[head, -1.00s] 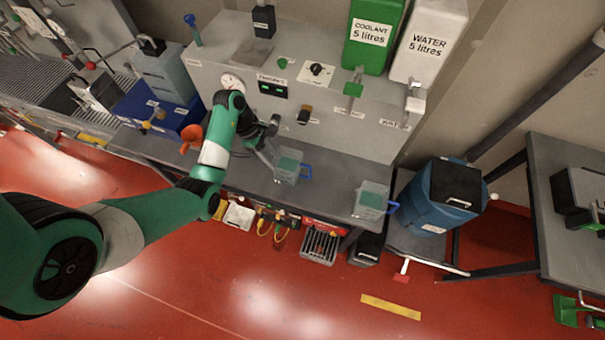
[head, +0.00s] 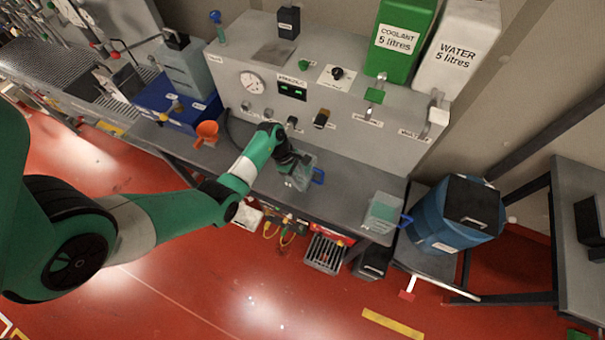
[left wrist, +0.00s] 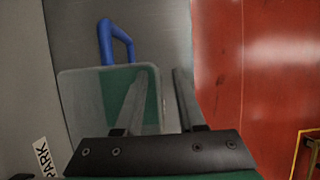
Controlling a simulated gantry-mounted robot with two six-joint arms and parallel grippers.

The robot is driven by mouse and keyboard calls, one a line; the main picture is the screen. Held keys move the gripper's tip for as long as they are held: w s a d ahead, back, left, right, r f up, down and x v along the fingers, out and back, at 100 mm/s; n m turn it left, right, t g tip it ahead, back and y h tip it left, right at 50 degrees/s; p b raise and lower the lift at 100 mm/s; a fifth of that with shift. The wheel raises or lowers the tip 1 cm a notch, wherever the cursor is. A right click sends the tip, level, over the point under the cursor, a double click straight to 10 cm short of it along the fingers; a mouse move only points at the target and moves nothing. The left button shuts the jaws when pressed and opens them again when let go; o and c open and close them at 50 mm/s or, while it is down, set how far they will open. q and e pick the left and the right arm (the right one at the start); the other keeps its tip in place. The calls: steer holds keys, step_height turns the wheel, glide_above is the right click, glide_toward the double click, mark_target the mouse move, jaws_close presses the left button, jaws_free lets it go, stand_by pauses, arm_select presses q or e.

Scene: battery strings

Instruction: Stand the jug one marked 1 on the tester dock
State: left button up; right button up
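A clear jug with green liquid and a blue handle (head: 302,178) stands on the grey bench. It also shows in the left wrist view (left wrist: 85,90). My left gripper (left wrist: 161,72) is open at this jug. One finger overlaps the jug's top and the other is outside its right wall, with that wall between them; contact is unclear. In the head view the gripper partly hides the jug. A second similar jug (head: 382,212) stands further right on the bench. No number is legible on either jug, and I cannot pick out the tester dock. My right gripper is not in view.
A grey panel with a gauge (head: 252,83) and taps stands behind the bench (head: 345,195). Green coolant (head: 398,42) and white water (head: 458,48) containers stand above. An orange funnel (head: 206,132) and blue tray (head: 175,105) are left. A blue bin (head: 440,225) stands right.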

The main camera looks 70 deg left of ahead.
arm_select(q)
jaws_close()
steer(key=shift+r, duration=0.1)
stand_by(1.2)
